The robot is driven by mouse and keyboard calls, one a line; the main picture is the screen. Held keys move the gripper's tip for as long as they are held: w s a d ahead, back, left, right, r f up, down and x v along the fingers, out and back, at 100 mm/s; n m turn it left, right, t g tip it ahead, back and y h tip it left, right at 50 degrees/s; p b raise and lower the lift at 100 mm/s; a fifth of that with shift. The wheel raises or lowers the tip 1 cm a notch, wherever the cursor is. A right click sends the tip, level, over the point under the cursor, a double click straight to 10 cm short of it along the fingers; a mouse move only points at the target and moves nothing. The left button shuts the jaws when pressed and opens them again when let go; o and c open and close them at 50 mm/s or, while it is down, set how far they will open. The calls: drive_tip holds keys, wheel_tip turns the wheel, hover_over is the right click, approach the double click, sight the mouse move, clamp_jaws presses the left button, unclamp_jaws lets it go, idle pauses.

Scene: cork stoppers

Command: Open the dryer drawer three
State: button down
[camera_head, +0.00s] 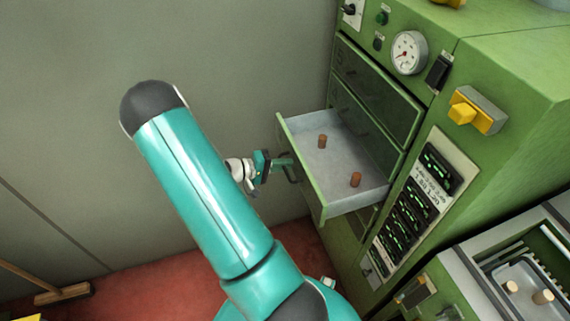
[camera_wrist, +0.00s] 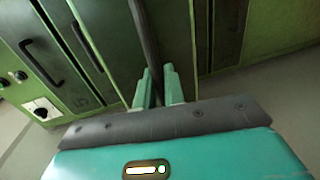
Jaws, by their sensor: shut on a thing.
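The green dryer (camera_head: 545,75) stands on the right in the head view. Its drawer (camera_head: 345,204), third from the top, is pulled well out, and its number is not readable. Two brown corks (camera_head: 322,141) (camera_head: 355,180) stand apart on its grey floor. My gripper (camera_head: 283,163) is at the outer side of the drawer front, shut on the dark bar handle. In the wrist view my gripper (camera_wrist: 158,80) has its two fingers on either side of the handle (camera_wrist: 146,38). The contact itself is partly hidden.
Two shut drawers (camera_head: 378,92) lie above the open one. A gauge (camera_head: 408,53), a yellow switch (camera_head: 470,110) and a display panel (camera_head: 422,205) are on the dryer's face. A tray with corks (camera_head: 540,275) is at lower right. A grey wall (camera_head: 70,110) stands behind.

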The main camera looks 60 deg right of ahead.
drive_tip(key=c, duration=1.9)
unclamp_jaws()
drive_tip(key=v, duration=1.3)
drive_tip(key=shift+w+a+r, duration=0.1)
drive_tip(key=shift+w+a, duration=0.15)
drive_tip(key=shift+w, duration=0.1)
drive_tip(key=s+a+r+n+t+y, duration=0.2)
drive_tip(key=a+r+t+y, duration=0.2)
drive_tip(key=a+r, duration=0.4)
drive_tip(key=s+a+r+n+t+y, duration=0.2)
drive_tip(key=a+r+t, duration=0.4)
drive_tip(key=a+r, duration=0.3)
drive_tip(key=s+a+r+n+t+y, duration=0.2)
drive_tip(key=a+r+n+t+y, duration=0.2)
drive_tip(key=a+r, duration=0.5)
drive_tip(key=shift+s+a+t+y, duration=0.2)
drive_tip(key=shift+a+t+y, duration=0.25)
drive_tip(key=shift+a, duration=0.9)
drive_tip(key=shift+s+a+t+y, duration=0.2)
drive_tip(key=shift+a+t+y, duration=0.25)
drive_tip(key=shift+a, duration=0.9)
